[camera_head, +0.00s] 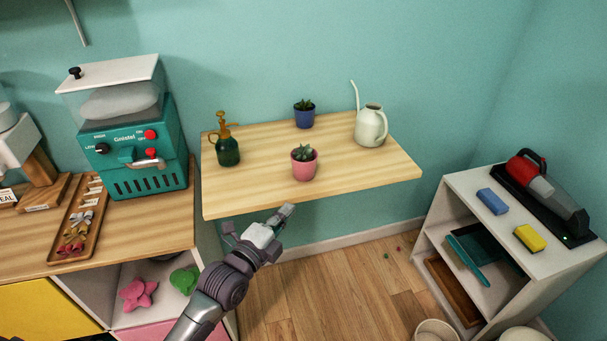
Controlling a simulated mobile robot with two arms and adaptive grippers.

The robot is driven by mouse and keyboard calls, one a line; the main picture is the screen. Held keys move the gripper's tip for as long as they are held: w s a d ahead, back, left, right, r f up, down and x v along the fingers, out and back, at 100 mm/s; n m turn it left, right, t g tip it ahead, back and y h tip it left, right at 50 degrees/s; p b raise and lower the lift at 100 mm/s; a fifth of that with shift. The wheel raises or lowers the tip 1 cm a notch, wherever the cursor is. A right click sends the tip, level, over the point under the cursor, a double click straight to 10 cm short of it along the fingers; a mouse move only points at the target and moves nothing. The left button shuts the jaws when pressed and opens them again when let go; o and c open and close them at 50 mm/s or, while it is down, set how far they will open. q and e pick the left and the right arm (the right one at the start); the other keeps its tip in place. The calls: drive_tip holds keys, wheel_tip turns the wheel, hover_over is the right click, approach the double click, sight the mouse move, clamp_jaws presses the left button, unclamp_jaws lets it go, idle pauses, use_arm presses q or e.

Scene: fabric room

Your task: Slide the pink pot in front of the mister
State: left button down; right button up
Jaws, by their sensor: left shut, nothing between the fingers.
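The pink pot (304,168), with a small green plant in it, stands upright on the wooden wall shelf (370,177), near the middle of its front part. The mister (227,146), a dark green bottle with a brass spray head, stands upright near the shelf's left end, left of the pink pot and apart from it. My left gripper (285,211) is shut and empty, just off the shelf's front edge, below the pink pot in the picture and not touching it. My right gripper is not in view.
A blue pot (304,117) stands at the back of the shelf and a pale watering can (370,127) at its right. A teal machine (134,140) on the counter borders the shelf's left side. Bare shelf lies between the mister and the pink pot.

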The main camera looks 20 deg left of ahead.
use_arm(q)
drive_tip(key=r, duration=0.1)
drive_tip(key=p, duration=0.1)
approach(312, 166)
drive_tip(key=w+d, duration=0.3)
drive_tip(key=d, duration=0.1)
drive_tip(key=shift+w+a, duration=0.8)
drive_tip(key=shift+a, duration=0.25)
drive_tip(key=shift+w+a+f, duration=0.1)
drive_tip(key=shift+w+a, duration=0.25)
drive_tip(key=shift+w, duration=0.15)
